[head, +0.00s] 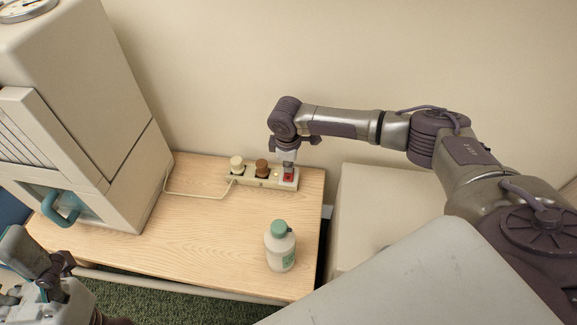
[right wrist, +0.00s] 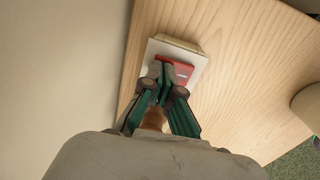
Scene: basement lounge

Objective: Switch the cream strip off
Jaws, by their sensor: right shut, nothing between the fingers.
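The cream strip (head: 247,181) lies at the back of the wooden table, near the wall. A cream plug and a brown plug (head: 262,167) stand in it. Its red switch (head: 288,178) is at the right end. My right gripper (head: 287,163) points down over that end, shut and empty. In the right wrist view, the shut fingertips (right wrist: 162,72) are at the red switch (right wrist: 178,70) and cover part of it; I cannot tell whether they touch it. My left gripper (head: 45,275) is at the lower left, away from the strip; its fingers are not clear.
A white bottle with a green cap (head: 281,247) stands near the table's front right. A large cream machine with a teal handle (head: 64,208) stands at the left. A cord (head: 192,194) runs from the strip toward it. The middle of the table (head: 200,230) is clear.

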